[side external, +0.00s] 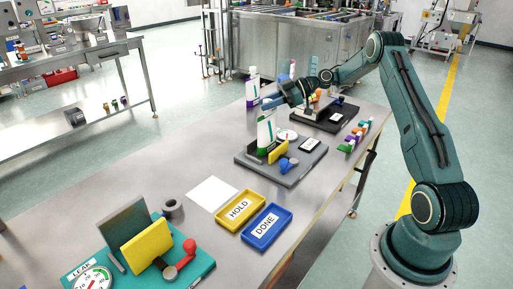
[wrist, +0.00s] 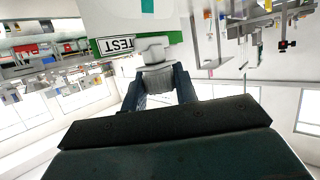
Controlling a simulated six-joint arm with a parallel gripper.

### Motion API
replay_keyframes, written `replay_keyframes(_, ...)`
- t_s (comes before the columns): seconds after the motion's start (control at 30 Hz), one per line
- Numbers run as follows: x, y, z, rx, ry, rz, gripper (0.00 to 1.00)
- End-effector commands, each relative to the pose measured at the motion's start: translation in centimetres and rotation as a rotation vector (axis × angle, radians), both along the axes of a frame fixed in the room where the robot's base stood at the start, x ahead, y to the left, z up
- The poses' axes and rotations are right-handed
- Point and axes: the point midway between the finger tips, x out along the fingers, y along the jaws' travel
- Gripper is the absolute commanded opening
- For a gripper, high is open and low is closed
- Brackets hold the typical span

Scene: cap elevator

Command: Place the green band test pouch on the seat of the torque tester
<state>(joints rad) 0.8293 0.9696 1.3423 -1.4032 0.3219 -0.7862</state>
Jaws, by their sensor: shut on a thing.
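The green band test pouch (side external: 265,134) is white with a green band and stands roughly upright under my gripper (side external: 270,103). In the wrist view, its white body and green band marked TEST (wrist: 118,45) fill the top. My gripper (wrist: 158,82) is shut on the pouch's pale spout or cap. The grey station (side external: 291,178), which looks like the torque tester, has a dial, a yellow block (side external: 278,152) and a blue knob. The pouch's lower end is at this station behind the yellow block. I cannot tell if it touches the seat, which is mostly hidden.
A black station (side external: 309,120) stands behind, near another white pouch (side external: 252,86). Small coloured items (side external: 352,138) line the right edge. A yellow HOLD tray (side external: 240,209), blue DONE tray (side external: 266,228) and teal LEAK station (side external: 190,266) are in front.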

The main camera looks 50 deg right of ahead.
Motion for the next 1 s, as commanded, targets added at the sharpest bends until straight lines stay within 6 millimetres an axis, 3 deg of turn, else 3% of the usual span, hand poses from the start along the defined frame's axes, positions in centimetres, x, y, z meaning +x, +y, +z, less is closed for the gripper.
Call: replay_keyframes(1.0,0.02,-0.01,-0.72,0.000,-0.001,0.000,0.00)
